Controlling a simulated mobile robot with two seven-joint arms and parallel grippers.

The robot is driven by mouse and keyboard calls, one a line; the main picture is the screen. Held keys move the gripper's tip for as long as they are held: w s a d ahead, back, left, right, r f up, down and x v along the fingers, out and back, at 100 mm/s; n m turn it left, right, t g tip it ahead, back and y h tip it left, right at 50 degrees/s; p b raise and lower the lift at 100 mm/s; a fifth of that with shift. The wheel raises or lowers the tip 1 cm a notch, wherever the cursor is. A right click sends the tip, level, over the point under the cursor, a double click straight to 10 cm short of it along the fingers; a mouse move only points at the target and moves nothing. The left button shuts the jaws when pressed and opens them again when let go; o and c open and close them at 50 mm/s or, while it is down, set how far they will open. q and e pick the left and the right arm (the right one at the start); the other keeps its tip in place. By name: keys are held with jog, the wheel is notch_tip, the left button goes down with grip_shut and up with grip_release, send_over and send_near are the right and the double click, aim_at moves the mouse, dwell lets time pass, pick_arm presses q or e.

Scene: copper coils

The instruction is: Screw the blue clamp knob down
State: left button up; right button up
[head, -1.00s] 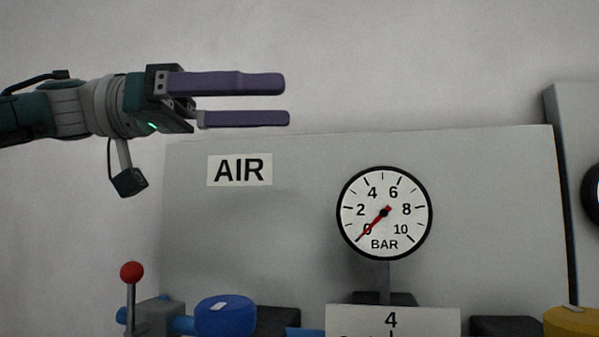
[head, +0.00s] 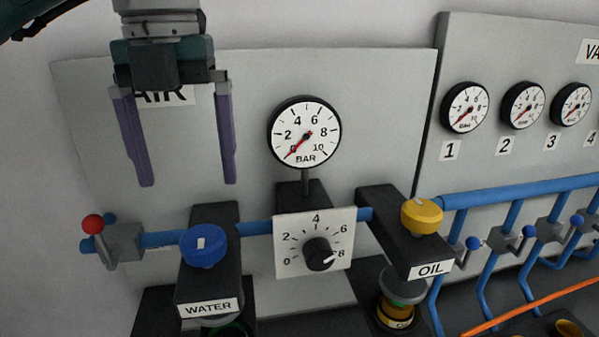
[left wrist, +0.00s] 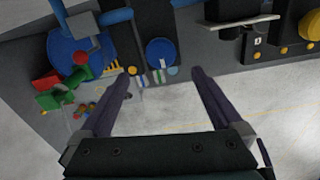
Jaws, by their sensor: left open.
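A round blue knob (head: 203,246) with a white mark on top sits on a dark block labelled WATER in the head view. No label calls it a clamp knob. A blue knob (left wrist: 161,51), apparently the same one, shows just beyond and between the fingertips in the left wrist view. My left gripper (head: 188,184) is open and empty, with its two purple fingers pointing down. It hangs above the blue knob, apart from it, and partly hides the AIR label. The left gripper (left wrist: 162,73) also shows open in the left wrist view. My right gripper is not in view.
A red-balled lever (head: 93,224) stands left of the knob. A dial plate (head: 286,262) with a black knob and a yellow knob (head: 422,215) labelled OIL stand to the right. A pressure gauge (head: 304,132) reads near 0. Blue pipes (head: 530,187) run along the grey panel (head: 375,90).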

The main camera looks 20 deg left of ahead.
aim_at(201, 236)
pick_arm(q)
notch_tip(201, 236, down, 8)
jog(key=p, duration=0.2)
jog(key=shift+f+p, duration=0.25)
jog(key=shift+p, duration=0.1)
jog(key=shift+f, duration=0.5)
jog(key=shift+c, duration=0.2)
jog(key=c, duration=1.3)
